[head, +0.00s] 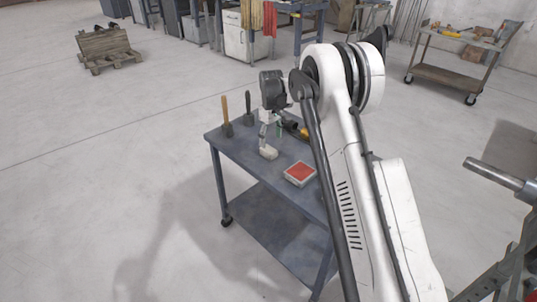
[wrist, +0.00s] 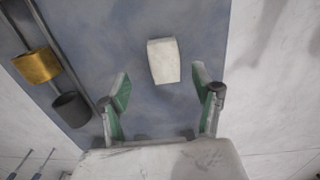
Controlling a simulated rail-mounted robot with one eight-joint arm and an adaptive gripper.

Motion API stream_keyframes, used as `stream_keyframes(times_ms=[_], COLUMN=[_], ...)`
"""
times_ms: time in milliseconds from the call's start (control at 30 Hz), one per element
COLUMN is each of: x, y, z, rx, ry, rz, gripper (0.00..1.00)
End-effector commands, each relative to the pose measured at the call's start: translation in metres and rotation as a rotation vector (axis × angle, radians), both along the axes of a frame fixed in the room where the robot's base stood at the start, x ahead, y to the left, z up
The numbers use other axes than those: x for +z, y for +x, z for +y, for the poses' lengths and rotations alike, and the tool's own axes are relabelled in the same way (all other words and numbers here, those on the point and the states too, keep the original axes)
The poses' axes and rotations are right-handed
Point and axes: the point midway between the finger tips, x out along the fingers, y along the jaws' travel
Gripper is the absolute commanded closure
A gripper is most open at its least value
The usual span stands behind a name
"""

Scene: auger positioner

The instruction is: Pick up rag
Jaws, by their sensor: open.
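A small off-white block-like item (wrist: 164,61), which may be the folded rag, lies on the blue-grey cart top in the wrist view. It also shows in the head view (head: 268,152), below my gripper. My gripper (wrist: 160,86) is open, with its green-padded fingers apart and nothing between them. The pale item lies just beyond the fingertips, roughly centred between them. In the head view my gripper (head: 270,131) points down above the cart; its exact height over the item is hard to tell.
The cart (head: 236,148) also holds a shallow box with a red top (head: 300,173), and two upright handled tools, one wooden (head: 226,118) and one black (head: 248,110). Yellow items (head: 297,129) are partly hidden by my arm. Open floor surrounds the cart's left side.

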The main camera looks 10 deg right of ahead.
Motion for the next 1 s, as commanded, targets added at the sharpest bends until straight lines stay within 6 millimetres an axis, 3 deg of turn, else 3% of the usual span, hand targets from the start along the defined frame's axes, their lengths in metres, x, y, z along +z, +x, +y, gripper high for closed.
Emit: stream_keyframes(times_ms=[333, 633, 867, 1000], x=[-0.021, -0.059, -0.062, -0.062], y=[0.000, 0.002, 0.001, 0.001], z=[0.003, 0.008, 0.008, 0.008], rx=[0.000, 0.000, 0.000, 0.000], ry=[0.000, 0.000, 0.000, 0.000], rz=[0.000, 0.000, 0.000, 0.000], gripper=[0.38, 0.38, 0.38, 0.53])
